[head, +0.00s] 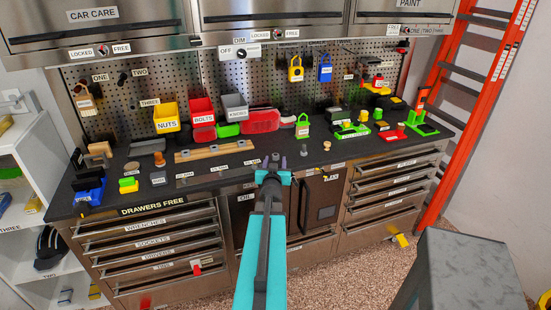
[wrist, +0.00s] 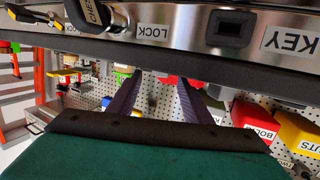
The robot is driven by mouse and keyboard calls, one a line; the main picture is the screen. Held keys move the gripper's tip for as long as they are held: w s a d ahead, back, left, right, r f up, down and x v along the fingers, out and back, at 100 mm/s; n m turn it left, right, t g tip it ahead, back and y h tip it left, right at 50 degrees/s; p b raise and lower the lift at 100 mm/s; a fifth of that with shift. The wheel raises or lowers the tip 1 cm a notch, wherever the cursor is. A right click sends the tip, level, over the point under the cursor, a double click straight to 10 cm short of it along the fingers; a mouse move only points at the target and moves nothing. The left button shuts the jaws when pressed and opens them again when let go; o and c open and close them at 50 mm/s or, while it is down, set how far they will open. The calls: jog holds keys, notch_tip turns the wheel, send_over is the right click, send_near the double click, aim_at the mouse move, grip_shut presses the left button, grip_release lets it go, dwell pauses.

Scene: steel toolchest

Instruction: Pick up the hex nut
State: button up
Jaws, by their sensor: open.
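I cannot pick out a hex nut for certain in either view. A yellow bin labelled NUTS (head: 166,124) stands at the back left of the dark worktop; its contents are too small to make out. It also shows at the right of the wrist view, upside down (wrist: 296,135). My gripper (head: 275,161) is in front of the middle of the chest in the head view, to the right of the bin. In the wrist view my gripper (wrist: 163,88) has its two dark fingers spread, with nothing between them.
A red BOLTS bin (head: 202,117) and grey KNOBS bin (head: 235,108) stand beside the yellow one. A wooden rail (head: 215,150) lies in front. Several green and red holders crowd the right. Overhead cabinets (head: 270,10) hang above; a grey stool (head: 470,270) stands front right.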

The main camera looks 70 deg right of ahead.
aim_at(275, 157)
jog(key=shift+w+d, duration=0.1)
jog(key=shift+d, duration=0.25)
jog(key=shift+p+x, duration=0.6)
jog(key=shift+x, duration=1.9)
jog(key=shift+w, duration=0.1)
jog(key=shift+c, duration=0.2)
grip_shut()
